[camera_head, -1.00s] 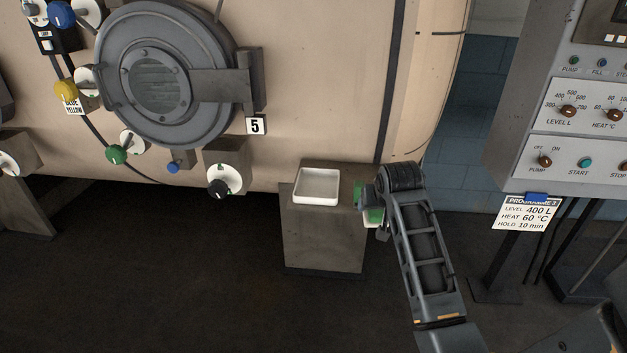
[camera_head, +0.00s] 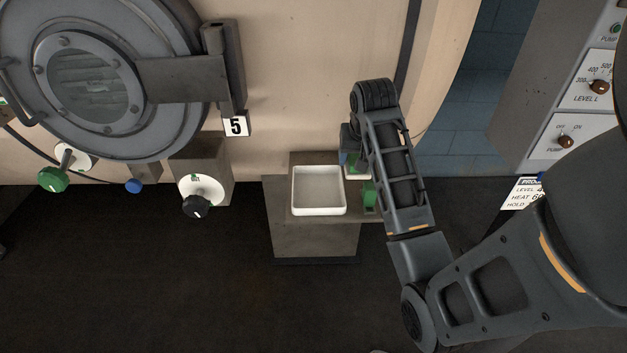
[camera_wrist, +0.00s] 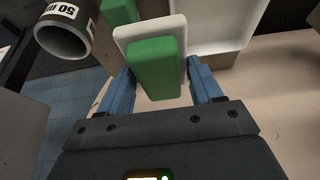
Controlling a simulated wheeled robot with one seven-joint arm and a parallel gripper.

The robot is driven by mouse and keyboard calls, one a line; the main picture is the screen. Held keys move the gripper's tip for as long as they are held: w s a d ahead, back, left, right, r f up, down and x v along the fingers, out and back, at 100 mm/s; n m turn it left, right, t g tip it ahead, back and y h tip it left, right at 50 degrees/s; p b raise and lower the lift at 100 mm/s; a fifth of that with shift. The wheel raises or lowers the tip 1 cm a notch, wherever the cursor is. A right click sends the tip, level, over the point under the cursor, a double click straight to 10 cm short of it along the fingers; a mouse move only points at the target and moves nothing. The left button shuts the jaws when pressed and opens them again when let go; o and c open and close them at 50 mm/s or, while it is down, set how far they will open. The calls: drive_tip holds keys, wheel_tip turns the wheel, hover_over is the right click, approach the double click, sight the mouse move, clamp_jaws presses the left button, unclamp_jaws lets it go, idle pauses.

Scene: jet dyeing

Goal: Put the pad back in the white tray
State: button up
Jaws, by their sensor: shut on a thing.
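The pad, a green block with a white layer (camera_wrist: 158,66), is between the blue fingers of my gripper (camera_wrist: 160,76) in the wrist view. My gripper is shut on it. In the head view the pad (camera_head: 356,168) shows just right of the white tray, partly hidden by my arm. The white tray (camera_head: 318,210) is square, shallow and empty, and sits on a grey stand. Part of the tray (camera_wrist: 238,40) also shows at the upper right of the wrist view, beside the pad and apart from it.
Another green block (camera_head: 370,194) is right of the tray, partly behind my arm. The grey stand (camera_head: 315,240) carries the tray. A grey cylinder marked 50 (camera_wrist: 64,30) is at the upper left of the wrist view. The machine with its round door (camera_head: 85,75) rises behind.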

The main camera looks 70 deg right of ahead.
drive_tip(key=p, duration=0.1)
hover_over(318, 188)
drive_tip(key=a, duration=0.1)
drive_tip(key=f, duration=0.5)
drive_tip(key=shift+s+a+f, duration=0.2)
drive_tip(key=shift+s+f, duration=0.1)
drive_tip(key=shift+f, duration=0.05)
drive_tip(key=shift+f+p, duration=0.4)
drive_tip(key=shift+f, duration=1.6)
drive_tip(key=o, duration=1.2)
drive_tip(key=shift+f, duration=0.1)
